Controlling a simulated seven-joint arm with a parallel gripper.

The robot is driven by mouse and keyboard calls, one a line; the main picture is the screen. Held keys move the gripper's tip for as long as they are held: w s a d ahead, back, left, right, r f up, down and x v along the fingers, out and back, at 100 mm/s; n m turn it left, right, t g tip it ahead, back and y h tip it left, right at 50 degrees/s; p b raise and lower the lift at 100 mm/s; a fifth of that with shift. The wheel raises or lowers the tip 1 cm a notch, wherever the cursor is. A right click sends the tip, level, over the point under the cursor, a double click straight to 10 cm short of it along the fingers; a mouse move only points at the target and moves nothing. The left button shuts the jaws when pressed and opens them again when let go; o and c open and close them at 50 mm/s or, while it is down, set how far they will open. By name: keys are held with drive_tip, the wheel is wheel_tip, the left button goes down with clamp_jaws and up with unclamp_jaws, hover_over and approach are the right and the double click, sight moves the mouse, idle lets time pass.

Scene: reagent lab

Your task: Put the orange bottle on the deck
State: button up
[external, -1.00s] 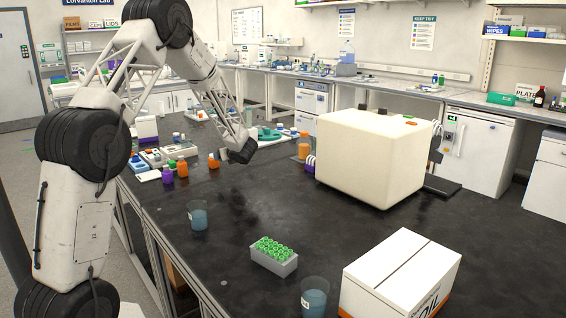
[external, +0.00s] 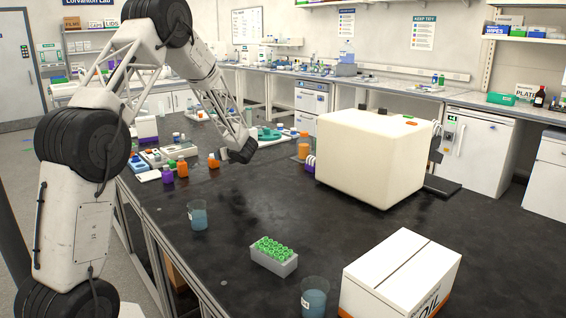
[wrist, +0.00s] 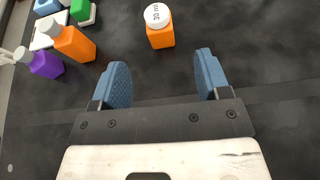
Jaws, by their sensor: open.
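My gripper (wrist: 164,72) is open and empty, low over the black bench. In the wrist view, an orange bottle (wrist: 161,37) with a white cap stands ahead of the gap between the blue fingers, apart from them. In the external view, this bottle (external: 214,161) is just left of my gripper (external: 240,155). A second orange bottle (wrist: 77,44) stands to the left in the wrist view, also visible externally (external: 182,168). I cannot tell which surface is the deck.
A purple bottle (wrist: 47,66) is beside the second orange bottle. Trays with small items lie behind the bottles. A large cream box-shaped machine (external: 370,160) is to the right. A beaker (external: 198,216) and a green-capped tube rack (external: 273,262) stand nearer the camera. The bench between is clear.

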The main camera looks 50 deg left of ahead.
drive_tip(key=w+d+r+m+t+h, duration=0.2)
drive_tip(key=d+r+m+t, duration=0.2)
drive_tip(key=d+r+m, duration=0.4)
drive_tip(key=w+d+r+m+t+h, duration=0.2)
drive_tip(key=d+r+m+t, duration=0.3)
drive_tip(key=d, duration=0.6)
drive_tip(key=s+d+r+m+t+h, duration=0.1)
drive_tip(key=s+d+r+m+h, duration=0.25)
drive_tip(key=d+m, duration=0.55)
drive_tip(key=s+d+r+m+h, duration=0.3)
drive_tip(key=d+r+m, duration=0.25)
drive_tip(key=d, duration=0.45)
drive_tip(key=s+d+r+m+g+h, duration=0.2)
drive_tip(key=s+d+m+g+h, duration=0.15)
drive_tip(key=s+d+m, duration=1.15)
drive_tip(key=s+d+f+m+g, duration=0.1)
drive_tip(key=s+m, duration=0.4)
drive_tip(key=s, duration=0.6)
drive_tip(key=s+d+f+m+g, duration=0.1)
drive_tip(key=s+m, duration=0.5)
drive_tip(key=s, duration=0.6)
drive_tip(key=shift+d+f+g+y, duration=0.3)
drive_tip(key=shift+d+g, duration=0.4)
drive_tip(key=shift+g, duration=0.35)
